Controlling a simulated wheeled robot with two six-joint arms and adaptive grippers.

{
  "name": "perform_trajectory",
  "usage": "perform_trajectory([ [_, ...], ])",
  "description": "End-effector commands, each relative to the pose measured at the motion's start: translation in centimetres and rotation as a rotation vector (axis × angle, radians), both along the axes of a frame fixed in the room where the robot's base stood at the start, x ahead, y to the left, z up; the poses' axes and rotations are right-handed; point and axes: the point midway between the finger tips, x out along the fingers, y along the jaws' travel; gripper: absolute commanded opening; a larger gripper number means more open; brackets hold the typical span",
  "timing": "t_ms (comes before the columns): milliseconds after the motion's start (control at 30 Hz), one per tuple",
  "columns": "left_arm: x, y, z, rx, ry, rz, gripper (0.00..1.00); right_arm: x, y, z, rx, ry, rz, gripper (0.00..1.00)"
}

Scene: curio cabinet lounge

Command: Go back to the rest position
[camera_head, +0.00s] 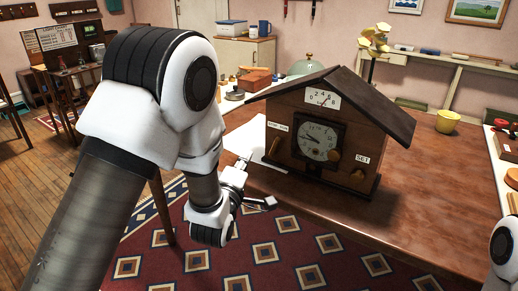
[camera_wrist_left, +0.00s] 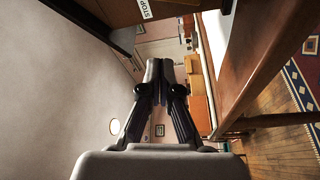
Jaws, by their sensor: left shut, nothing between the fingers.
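My left arm comes in from the left in the head view and bends down at the table's front edge. My left gripper (camera_head: 243,165) is small and partly hidden there, left of the house-shaped wooden clock (camera_head: 322,140). In the left wrist view its two dark fingers (camera_wrist_left: 159,66) are together, with nothing seen between them. The gripper is apart from the clock. The white shell of my right arm shows at the lower right edge of the head view; its gripper is outside the picture.
The clock stands on a brown wooden table (camera_head: 430,195). A yellow cup (camera_head: 447,121), a green dome (camera_head: 306,65) and a small wooden box (camera_head: 254,80) stand behind it. A patterned rug (camera_head: 265,250) lies in front. At the right, a tray holds small items.

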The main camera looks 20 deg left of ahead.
Motion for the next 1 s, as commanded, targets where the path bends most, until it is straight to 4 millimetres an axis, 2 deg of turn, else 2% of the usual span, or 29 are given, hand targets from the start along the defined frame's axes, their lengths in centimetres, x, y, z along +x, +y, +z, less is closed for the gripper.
perform_trajectory([
  [133,0.0,0.0,-0.3,0.000,0.004,0.000,0.00,0.0,0.0,0.0,0.000,0.000,0.000,0.40],
  [200,-0.1,0.1,-1.7,-0.001,0.031,0.001,0.00,0.0,0.0,0.0,0.000,0.000,0.000,0.40],
  [267,-0.4,0.3,-4.4,-0.006,0.078,0.006,0.00,0.0,0.0,0.0,0.000,0.000,0.000,0.40],
  [367,-2.3,1.0,-11.3,-0.018,0.215,0.019,0.00,0.0,0.0,0.0,0.000,0.000,0.000,0.40],
  [400,-3.6,1.3,-14.6,-0.023,0.291,0.023,0.00,0.0,0.0,0.0,0.000,0.000,0.000,0.40],
  [467,-6.1,1.5,-19.5,-0.005,0.431,0.022,0.00,0.0,0.0,0.0,0.000,0.000,0.000,0.40],
  [500,-8.0,1.7,-22.6,0.027,0.531,0.015,0.00,0.0,0.0,0.0,0.000,0.000,0.000,0.40],
  [567,-11.4,1.8,-27.0,0.095,0.689,-0.010,0.00,0.0,0.0,0.0,0.000,0.000,0.000,0.40],
  [600,-13.8,1.9,-29.6,0.150,0.795,-0.040,0.00,0.0,0.0,0.0,0.000,0.000,0.000,0.40],
  [700,-20.1,1.8,-34.7,0.304,1.046,-0.153,0.00,0.0,0.0,0.0,0.000,0.000,0.000,0.40],
  [833,-27.8,1.4,-38.4,0.510,1.308,-0.381,0.00,0.0,0.0,0.0,0.000,0.000,0.000,0.40],
  [900,-31.1,1.0,-39.0,0.637,1.406,-0.551,0.00,0.0,0.0,0.0,0.000,0.000,0.000,0.40],
  [1000,-34.4,0.5,-39.1,0.804,1.475,-0.797,0.00,0.0,0.0,0.0,0.000,0.000,0.000,0.40],
])
